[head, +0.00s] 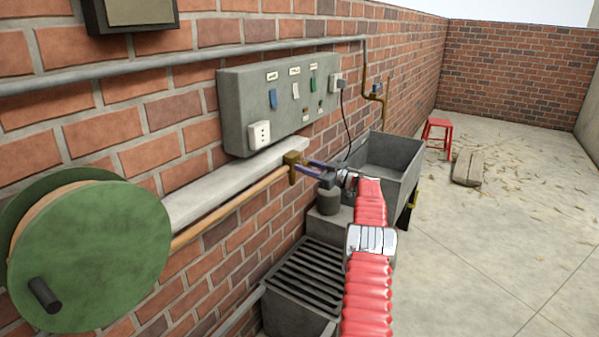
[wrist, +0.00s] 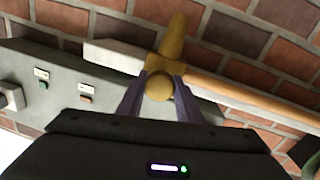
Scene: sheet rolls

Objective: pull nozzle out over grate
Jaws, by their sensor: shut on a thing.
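The brass nozzle (head: 293,161) is at the end of a tan hose (head: 230,210) that runs from the green reel (head: 95,255) along the wall. My gripper (head: 306,167) is shut on the nozzle, just below the control box. In the wrist view the nozzle (wrist: 172,42) shows its round brass end between my gripper's two purple fingers (wrist: 160,84). The hose (wrist: 245,92) leads off to the right there. The dark slatted grate (head: 305,277) is on the floor below the nozzle, partly behind my red arm.
A grey control box (head: 280,100) with switches is on the brick wall above a pale ledge (head: 210,195). A grey sink (head: 385,165) stands beyond the grate. The concrete floor at right is open.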

